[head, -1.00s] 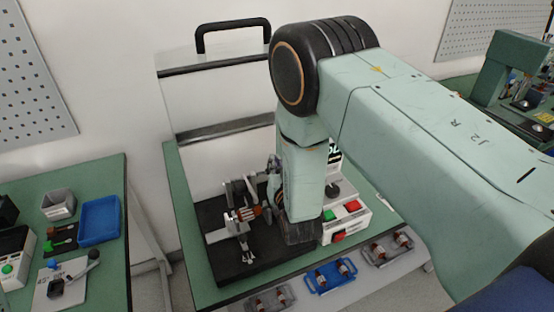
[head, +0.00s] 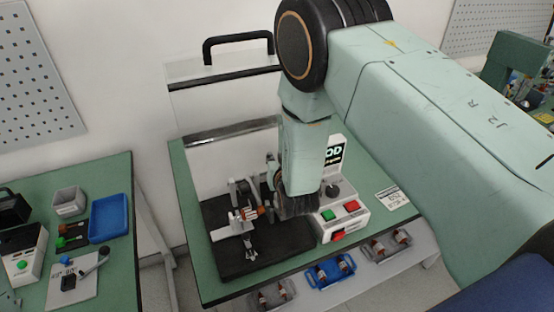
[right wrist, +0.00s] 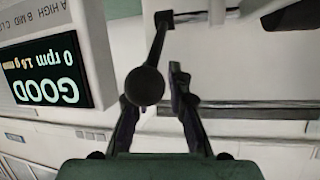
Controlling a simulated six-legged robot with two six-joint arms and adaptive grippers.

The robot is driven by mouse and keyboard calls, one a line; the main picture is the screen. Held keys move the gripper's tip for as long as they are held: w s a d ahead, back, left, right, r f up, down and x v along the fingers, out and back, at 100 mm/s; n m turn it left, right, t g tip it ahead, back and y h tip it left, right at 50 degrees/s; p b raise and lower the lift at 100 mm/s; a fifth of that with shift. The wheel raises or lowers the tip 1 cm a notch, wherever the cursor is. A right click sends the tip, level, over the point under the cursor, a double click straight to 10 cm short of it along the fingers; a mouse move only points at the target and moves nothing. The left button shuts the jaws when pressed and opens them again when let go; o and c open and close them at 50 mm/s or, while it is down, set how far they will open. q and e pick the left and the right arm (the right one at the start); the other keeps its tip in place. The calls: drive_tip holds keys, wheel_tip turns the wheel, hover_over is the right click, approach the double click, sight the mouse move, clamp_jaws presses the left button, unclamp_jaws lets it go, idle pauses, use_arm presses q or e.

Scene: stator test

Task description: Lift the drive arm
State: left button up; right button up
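The test fixture's black base (head: 235,262) carries a grey metal mechanism with orange-brown parts (head: 250,213). In the right wrist view a dark rod with a black ball knob (right wrist: 145,85), apparently the drive arm, reaches from the top toward the camera. My right gripper (right wrist: 158,88) is open there. The knob overlaps the left finger's tip, and the other fingertip stands to the right of the rod. Contact cannot be told. In the head view my right arm's wrist hides the fingertips and part of the mechanism. My left gripper is not in view.
The tester box (head: 342,215) stands right of the fixture, with green and red buttons; its screen (right wrist: 45,75) reads GOOD and 0 rpm. Grey and blue trays (head: 330,272) lie along the lower front shelf. A side table (head: 120,180) holds a blue bin (head: 108,218).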

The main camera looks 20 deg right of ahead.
drive_tip(key=shift+o, duration=1)
drive_tip(key=shift+s, duration=0.15)
drive_tip(key=v, duration=1.1)
drive_tip(key=shift+s, duration=0.3)
drive_tip(key=shift+w, duration=0.15)
